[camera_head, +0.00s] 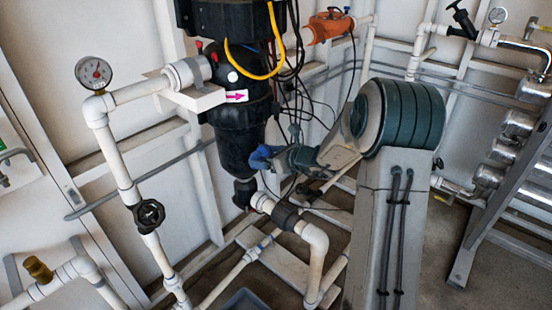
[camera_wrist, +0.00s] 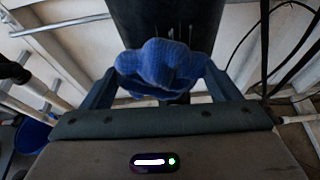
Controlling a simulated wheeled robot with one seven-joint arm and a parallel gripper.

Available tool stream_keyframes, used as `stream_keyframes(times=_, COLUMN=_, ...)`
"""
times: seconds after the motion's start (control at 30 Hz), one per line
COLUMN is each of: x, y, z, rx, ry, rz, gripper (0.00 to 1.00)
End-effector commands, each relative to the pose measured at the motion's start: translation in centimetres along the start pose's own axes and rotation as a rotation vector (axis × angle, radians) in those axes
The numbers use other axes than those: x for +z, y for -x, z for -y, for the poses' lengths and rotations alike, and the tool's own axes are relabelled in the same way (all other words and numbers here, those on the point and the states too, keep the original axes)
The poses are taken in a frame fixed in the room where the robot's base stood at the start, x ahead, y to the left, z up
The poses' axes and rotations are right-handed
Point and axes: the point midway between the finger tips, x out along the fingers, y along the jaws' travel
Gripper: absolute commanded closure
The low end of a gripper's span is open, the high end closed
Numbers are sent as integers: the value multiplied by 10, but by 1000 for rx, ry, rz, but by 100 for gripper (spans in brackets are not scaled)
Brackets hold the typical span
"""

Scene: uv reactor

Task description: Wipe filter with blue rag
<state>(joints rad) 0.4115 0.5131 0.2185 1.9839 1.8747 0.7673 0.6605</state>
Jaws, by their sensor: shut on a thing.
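The filter (camera_head: 238,135) is a black cylindrical housing hung in the white pipework in the head view. Its dark body (camera_wrist: 153,20) also shows at the top of the wrist view, behind the rag. The blue rag (camera_head: 263,157) is bunched at the lower right side of the filter; in the wrist view the rag (camera_wrist: 160,62) sits between the two fingers. My gripper (camera_head: 272,158) is shut on the rag. In the wrist view my gripper (camera_wrist: 162,75) has a finger at each side of it. The rag seems against or very near the filter; contact is hidden.
White pipes with a pressure gauge (camera_head: 94,72) and a black valve (camera_head: 149,214) stand left of the filter. Black cables and a yellow hose (camera_head: 262,74) hang beside it. An orange-brown fitting (camera_head: 331,24) is above. A blue bin (camera_wrist: 32,134) shows at lower left in the wrist view.

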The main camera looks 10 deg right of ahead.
Motion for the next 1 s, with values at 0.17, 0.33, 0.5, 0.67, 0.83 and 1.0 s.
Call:
stream_keyframes(times=0.17, x=0, y=-1, z=0, rx=0, ry=0, rz=0, gripper=35)
stream_keyframes(times=0.33, x=0, y=-1, z=0, rx=0, ry=0, rz=0, gripper=35)
stream_keyframes(times=0.5, x=0, y=-1, z=0, rx=0, ry=0, rz=0, gripper=35)
stream_keyframes(times=0.67, x=1, y=-2, z=0, rx=1, ry=0, rz=0, gripper=35)
stream_keyframes(times=0.83, x=2, y=-6, z=0, rx=1, ry=0, rz=-1, gripper=35)
stream_keyframes(times=1.0, x=3, y=-9, z=0, rx=1, ry=0, rz=-1, gripper=35)
